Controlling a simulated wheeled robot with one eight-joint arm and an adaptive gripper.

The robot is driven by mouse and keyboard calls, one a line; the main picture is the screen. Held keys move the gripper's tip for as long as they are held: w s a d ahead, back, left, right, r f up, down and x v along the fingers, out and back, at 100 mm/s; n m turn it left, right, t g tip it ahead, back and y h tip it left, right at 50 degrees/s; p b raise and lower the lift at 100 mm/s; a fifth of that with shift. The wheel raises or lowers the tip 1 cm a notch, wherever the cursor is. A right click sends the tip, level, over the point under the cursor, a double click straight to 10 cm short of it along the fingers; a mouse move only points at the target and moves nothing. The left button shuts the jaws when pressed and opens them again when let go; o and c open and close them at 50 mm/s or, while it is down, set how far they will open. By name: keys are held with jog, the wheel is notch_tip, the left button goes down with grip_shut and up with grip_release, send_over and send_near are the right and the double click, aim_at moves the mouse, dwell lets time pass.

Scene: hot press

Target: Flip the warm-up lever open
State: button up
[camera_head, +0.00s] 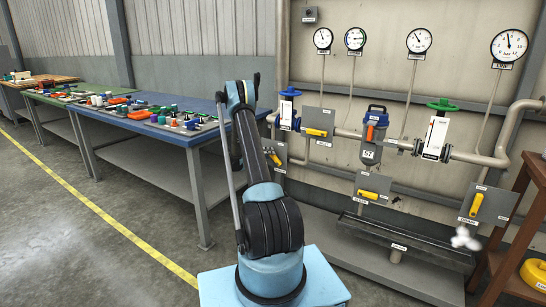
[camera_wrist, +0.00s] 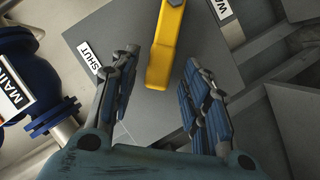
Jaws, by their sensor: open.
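The yellow lever (camera_wrist: 164,50) shows in the wrist view on a grey plate (camera_wrist: 105,30). A white label reading SHUT (camera_wrist: 90,58) is left of it. A label partly cut off, starting WA (camera_wrist: 222,10), is at the top right. My gripper (camera_wrist: 161,62) is open and empty. Its dark fingers are on either side of the lever's near end in this view, with a gap to each side and no visible contact. The lever's far end is out of frame. In the head view my arm partly hides a grey plate below the blue handwheel, and the gripper is hard to make out.
A blue valve body labelled MAIN (camera_wrist: 14,92) is close on the left in the wrist view. In the head view, other yellow levers (camera_head: 317,133) (camera_head: 374,196) (camera_head: 477,205), pipes and gauges line the wall. A cluttered blue bench (camera_head: 150,104) stands left. Floor between is clear.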

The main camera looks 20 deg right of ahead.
jog(key=shift+w+d+f, duration=0.1)
jog(key=shift+w+d, duration=0.05)
jog(key=shift+d, duration=0.2)
